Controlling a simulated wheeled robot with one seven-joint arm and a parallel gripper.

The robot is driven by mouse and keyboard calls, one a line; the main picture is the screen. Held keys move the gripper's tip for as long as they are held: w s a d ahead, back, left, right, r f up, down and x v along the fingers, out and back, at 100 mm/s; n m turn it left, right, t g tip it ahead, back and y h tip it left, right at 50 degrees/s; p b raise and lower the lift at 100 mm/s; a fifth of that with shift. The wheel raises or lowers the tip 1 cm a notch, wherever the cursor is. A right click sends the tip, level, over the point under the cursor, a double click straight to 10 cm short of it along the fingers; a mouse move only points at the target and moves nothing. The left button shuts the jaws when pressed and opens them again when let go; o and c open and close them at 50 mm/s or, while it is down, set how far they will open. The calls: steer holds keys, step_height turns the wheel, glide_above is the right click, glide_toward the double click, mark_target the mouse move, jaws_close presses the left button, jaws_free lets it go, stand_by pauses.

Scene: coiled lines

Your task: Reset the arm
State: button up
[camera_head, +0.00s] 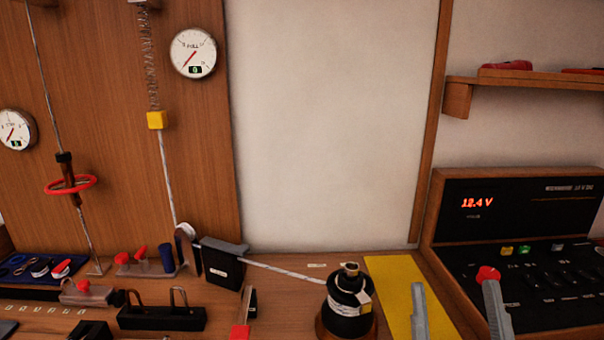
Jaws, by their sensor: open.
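My gripper (453,286) shows at the bottom right as two grey fingers set well apart, with nothing between them. Its left finger is in front of a yellow mat (390,275). Its right finger is in front of the black control panel, and a red knob (488,273) shows at that fingertip; I cannot tell whether they touch. The rest of my arm is out of view below. A black spool or winch drum (349,312) stands left of the gripper, apart from it, with a pale line (290,270) running to it from a black block (223,262).
The control panel (470,185) reads 12.4 V at right, below a wooden shelf (530,83). A wooden board at left carries round gauges (193,53), a spring, a yellow block (156,120) and a red handwheel (70,185). Tools crowd the left bench. Space before the white wall is clear.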

steer(key=s+d+f+m+g+h, duration=0.1)
steer(key=s+f+m+g, duration=0.15)
steer(key=s+f, duration=0.35)
steer(key=s+d+f+m+g+h, duration=0.1)
steer(key=s+f+m+g, duration=0.2)
steer(key=f, duration=0.5)
steer(key=s+f+n+g+y, duration=0.1)
steer(key=s+f+n+g, duration=0.1)
steer(key=s+f, duration=0.3)
steer(key=s+f+n+g+y, duration=0.2)
steer(key=s+f+g, duration=0.2)
steer(key=s, duration=0.9)
step_height(320, 180, down, 2)
steer(key=shift+s+d+f, duration=0.2)
steer(key=shift+s, duration=0.1)
